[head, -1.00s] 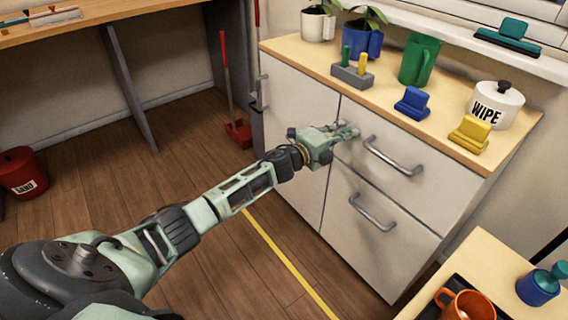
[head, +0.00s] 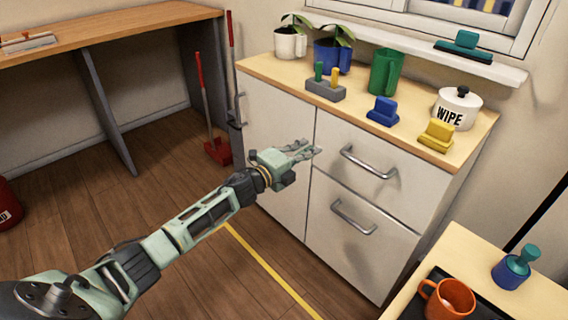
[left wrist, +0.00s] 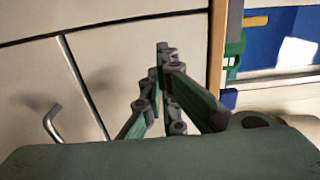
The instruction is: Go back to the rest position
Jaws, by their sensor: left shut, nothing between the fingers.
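My left gripper (head: 309,150) is in front of the white cabinet (head: 277,150), near the top drawer's left edge and to the left of its handle (head: 368,163). It is shut and empty. In the left wrist view its fingers (left wrist: 161,50) meet at the tips, with a metal handle (left wrist: 85,90) to their left, apart from them. Both drawers look closed. My right gripper is not in view.
The cabinet top holds plants, a green mug (head: 385,71), blue and yellow blocks and a WIPE jar (head: 457,107). A low table at the bottom right holds an orange mug (head: 447,299) and a blue-green object (head: 516,267).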

